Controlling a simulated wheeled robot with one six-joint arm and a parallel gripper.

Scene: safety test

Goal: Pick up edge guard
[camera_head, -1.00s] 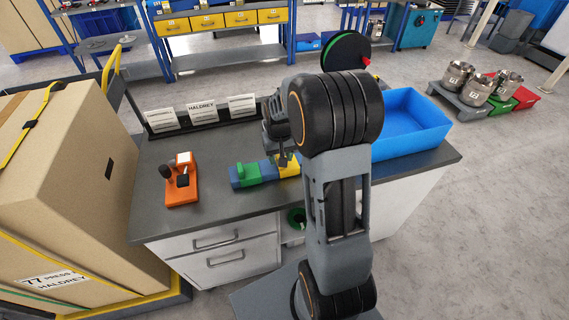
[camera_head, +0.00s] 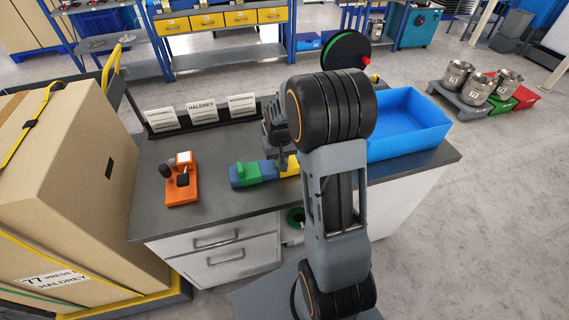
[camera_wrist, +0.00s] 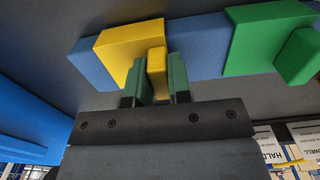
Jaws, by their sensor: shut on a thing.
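A yellow block (camera_wrist: 122,50) with a small upright tab sits on a blue bar (camera_wrist: 200,45) in the wrist view; I take it to be the edge guard. A green block (camera_wrist: 265,40) with its own tab sits on the same bar, apart from the yellow one. My gripper (camera_wrist: 157,78) is shut on the yellow tab, one dark green finger on each side. In the head view the yellow block (camera_head: 290,167) is partly hidden by my arm, and the green block (camera_head: 247,172) is clear to its left. The yellow block still appears to rest on the bar.
The bar lies on a dark worktop (camera_head: 225,206). An orange tool (camera_head: 182,194) stands to the left, and a blue bin (camera_head: 410,125) stands to the right. White label cards (camera_head: 202,112) stand along the back. A large carton (camera_head: 60,180) is beside the bench.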

